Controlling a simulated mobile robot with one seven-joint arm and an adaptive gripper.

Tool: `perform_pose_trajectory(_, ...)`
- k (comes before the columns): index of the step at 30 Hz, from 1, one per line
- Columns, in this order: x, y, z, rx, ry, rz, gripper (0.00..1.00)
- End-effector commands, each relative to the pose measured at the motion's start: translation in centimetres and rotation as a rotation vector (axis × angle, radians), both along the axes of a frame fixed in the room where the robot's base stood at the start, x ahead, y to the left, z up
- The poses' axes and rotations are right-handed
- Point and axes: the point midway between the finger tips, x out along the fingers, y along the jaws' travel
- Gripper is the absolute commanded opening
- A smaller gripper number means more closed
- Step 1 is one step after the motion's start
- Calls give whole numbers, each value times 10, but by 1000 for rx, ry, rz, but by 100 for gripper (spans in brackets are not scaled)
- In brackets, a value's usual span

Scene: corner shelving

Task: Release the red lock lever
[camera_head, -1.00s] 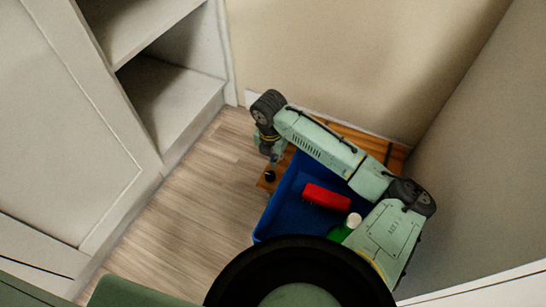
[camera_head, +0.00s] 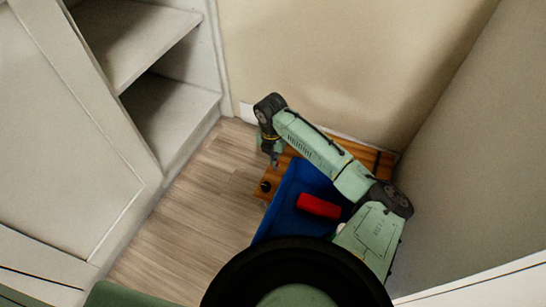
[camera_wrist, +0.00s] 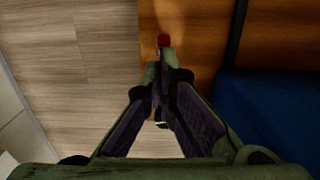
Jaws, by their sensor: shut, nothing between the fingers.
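A small red piece (camera_wrist: 163,40), which looks like the end of the lock lever, shows in the wrist view over the wooden board (camera_wrist: 190,20). It lies just beyond the tips of my gripper (camera_wrist: 161,72). The fingers are shut and empty; I cannot tell whether they touch the red piece. In the head view my gripper (camera_head: 274,161) is at the board's left end, close to a dark round knob (camera_head: 265,186). The red of the lever cannot be made out there.
A blue bin (camera_head: 275,215) stands on the board, right of my gripper, with a red block (camera_head: 319,206) inside. A white cap (camera_head: 340,229) shows partly behind my arm. Walls stand behind and right; white shelving (camera_head: 175,110) stands left. Wooden floor (camera_head: 185,220) is clear between.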

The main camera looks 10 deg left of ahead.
Motion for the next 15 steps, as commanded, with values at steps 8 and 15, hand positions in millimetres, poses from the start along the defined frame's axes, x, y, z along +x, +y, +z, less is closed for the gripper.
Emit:
perform_pose_trajectory(8,0,0,13,0,0,0,0)
perform_pose_trajectory(15,0,0,16,0,0,0,0)
